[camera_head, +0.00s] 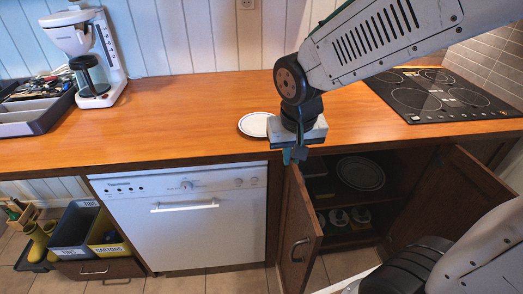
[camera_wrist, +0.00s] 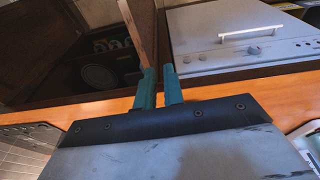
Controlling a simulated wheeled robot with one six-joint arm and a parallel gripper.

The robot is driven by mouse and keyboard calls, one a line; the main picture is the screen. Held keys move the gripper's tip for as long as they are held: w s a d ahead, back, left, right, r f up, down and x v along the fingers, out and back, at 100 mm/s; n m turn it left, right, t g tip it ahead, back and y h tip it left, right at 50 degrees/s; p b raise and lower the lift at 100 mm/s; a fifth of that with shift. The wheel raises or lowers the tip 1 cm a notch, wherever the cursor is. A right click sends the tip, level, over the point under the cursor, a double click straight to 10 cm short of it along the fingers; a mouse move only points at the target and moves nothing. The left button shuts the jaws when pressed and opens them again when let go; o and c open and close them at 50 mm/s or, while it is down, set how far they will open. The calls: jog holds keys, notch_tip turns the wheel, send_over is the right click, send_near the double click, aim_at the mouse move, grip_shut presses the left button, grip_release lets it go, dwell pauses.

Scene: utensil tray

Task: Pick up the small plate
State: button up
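The small plate (camera_head: 252,126), white with a thin dark ring near its rim, lies flat on the wooden counter near its front edge. My arm hides part of its right side. My gripper (camera_head: 294,155) points down just right of the plate, at the counter's front edge, and is not touching it as far as I can see. In the wrist view, the teal fingers (camera_wrist: 160,86) stand a narrow gap apart with nothing held between them. The small plate does not show in the wrist view.
A larger plate (camera_head: 360,173) sits inside the open cabinet below, with its left door (camera_head: 302,220) swung out under my gripper. A cooktop (camera_head: 445,95) is at right, a coffee maker (camera_head: 85,55) and utensil tray (camera_head: 35,115) at left. The counter's middle is clear.

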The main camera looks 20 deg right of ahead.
jog(key=s+d+r+n, duration=0.1)
jog(key=s+d+r, duration=0.1)
jog(key=s+r, duration=0.2)
jog(key=s+d+r+g, duration=0.1)
jog(key=s+r, duration=0.3)
jog(key=s, duration=0.7)
jog(key=shift+d+r+n+y, duration=0.3)
jog(key=shift+d+n, duration=0.1)
jog(key=shift+d, duration=0.45)
